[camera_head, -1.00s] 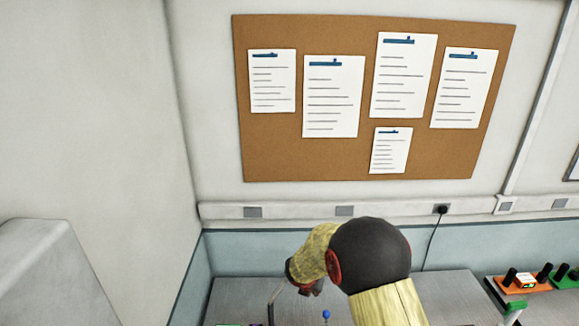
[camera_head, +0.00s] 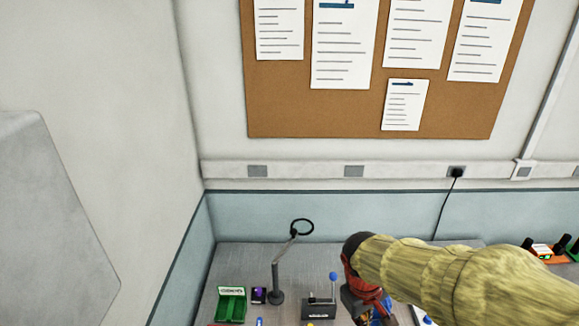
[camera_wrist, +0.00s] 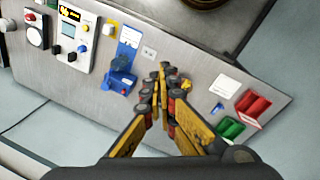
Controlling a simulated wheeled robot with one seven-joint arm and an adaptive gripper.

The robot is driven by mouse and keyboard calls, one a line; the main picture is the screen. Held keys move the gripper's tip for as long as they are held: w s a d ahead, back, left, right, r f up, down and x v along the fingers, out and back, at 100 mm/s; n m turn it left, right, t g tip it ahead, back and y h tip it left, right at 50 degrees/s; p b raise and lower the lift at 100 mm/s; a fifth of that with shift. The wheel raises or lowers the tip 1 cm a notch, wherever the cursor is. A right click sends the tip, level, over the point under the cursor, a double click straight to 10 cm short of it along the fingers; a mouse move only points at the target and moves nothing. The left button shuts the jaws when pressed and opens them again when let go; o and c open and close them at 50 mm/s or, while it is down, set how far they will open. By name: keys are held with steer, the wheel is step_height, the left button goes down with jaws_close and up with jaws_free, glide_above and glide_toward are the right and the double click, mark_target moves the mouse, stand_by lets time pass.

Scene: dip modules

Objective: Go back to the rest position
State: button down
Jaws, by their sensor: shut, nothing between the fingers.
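My gripper shows in the wrist view (camera_wrist: 162,88) with its yellow-and-black fingers drawn together and nothing between them. It is above the grey table (camera_wrist: 185,55) with several modules around it. In the head view my arm, in a yellowish cover, comes in from the right and reaches down to the table. The fingertips are hidden there by the arm and the picture's bottom edge.
In the head view, a ring stand (camera_head: 277,285), a green box (camera_head: 231,306) and a lever block (camera_head: 319,308) stand on the table. The wrist view shows a blue device (camera_wrist: 120,82), a red bin (camera_wrist: 252,104) and a green bin (camera_wrist: 231,127).

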steer(key=s+d+f+m+t+y+b, duration=0.1)
steer(key=s+f+m+t+b, duration=0.3)
steer(key=s+b, duration=0.7)
steer(key=f+m+b, duration=0.1)
steer(key=b, duration=0.6)
steer(key=shift+s+d+f+t+y, duration=0.2)
steer(key=shift+s+f+t+y, duration=0.1)
steer(key=shift+f+y, duration=0.1)
